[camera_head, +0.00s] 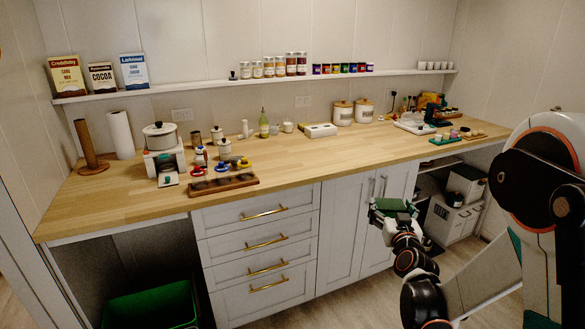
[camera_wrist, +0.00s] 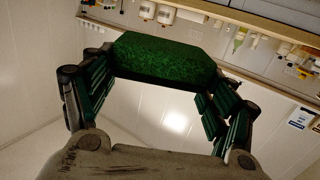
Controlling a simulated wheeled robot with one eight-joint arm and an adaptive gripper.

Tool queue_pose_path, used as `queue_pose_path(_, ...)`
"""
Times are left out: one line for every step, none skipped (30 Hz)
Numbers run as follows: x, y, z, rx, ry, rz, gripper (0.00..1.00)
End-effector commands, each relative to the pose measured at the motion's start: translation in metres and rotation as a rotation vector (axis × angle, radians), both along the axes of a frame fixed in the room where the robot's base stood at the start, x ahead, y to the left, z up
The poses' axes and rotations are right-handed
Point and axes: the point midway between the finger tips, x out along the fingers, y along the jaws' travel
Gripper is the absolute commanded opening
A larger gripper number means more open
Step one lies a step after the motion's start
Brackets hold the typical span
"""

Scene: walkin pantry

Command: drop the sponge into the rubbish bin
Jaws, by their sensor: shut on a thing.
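My gripper (camera_head: 393,212) is in front of the white cabinet doors in the head view, right of the drawers and below the counter edge. In the wrist view my gripper (camera_wrist: 163,72) is shut on a dark green sponge (camera_wrist: 165,60), held crosswise between its fingertips. In the head view the sponge is hard to tell from the green finger parts. A green open-topped bin (camera_head: 152,306) stands on the floor under the counter at the lower left, well away from my gripper. Its lower part is cut off by the frame.
A long wooden counter (camera_head: 115,195) runs along the wall, with a muffin-like wooden tray (camera_head: 224,184), a white pot (camera_head: 160,135) and jars on it. Drawers (camera_head: 262,250) with gold handles stand between the bin and my gripper. Open floor lies in front.

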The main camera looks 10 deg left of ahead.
Motion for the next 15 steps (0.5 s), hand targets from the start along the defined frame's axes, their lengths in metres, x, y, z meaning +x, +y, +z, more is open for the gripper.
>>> queue_pose_path(0.006, 0.007, -0.004, 0.004, 0.0, 0.014, 0.7)
queue_pose_path(0.009, 0.011, -0.006, 0.003, 0.001, 0.022, 0.7)
queue_pose_path(0.013, 0.015, -0.009, 0.004, 0.001, 0.033, 0.7)
queue_pose_path(0.016, 0.019, -0.012, 0.003, 0.001, 0.042, 0.7)
queue_pose_path(0.019, 0.023, -0.014, 0.004, 0.0, 0.051, 0.7)
queue_pose_path(0.024, 0.029, -0.017, 0.003, 0.0, 0.065, 0.7)
queue_pose_path(0.027, 0.035, -0.02, 0.003, 0.0, 0.078, 0.7)
queue_pose_path(0.031, 0.041, -0.023, 0.004, 0.0, 0.092, 0.7)
queue_pose_path(0.038, 0.05, -0.027, 0.004, 0.0, 0.114, 0.7)
queue_pose_path(0.043, 0.059, -0.03, 0.003, 0.0, 0.134, 0.7)
queue_pose_path(0.049, 0.07, -0.034, 0.003, 0.0, 0.16, 0.7)
queue_pose_path(0.058, 0.086, -0.04, 0.003, 0.0, 0.2, 0.7)
queue_pose_path(0.063, 0.099, -0.043, 0.002, 0.0, 0.229, 0.7)
queue_pose_path(0.069, 0.111, -0.046, 0.002, 0.0, 0.259, 0.7)
queue_pose_path(0.075, 0.126, -0.049, 0.001, 0.0, 0.297, 0.7)
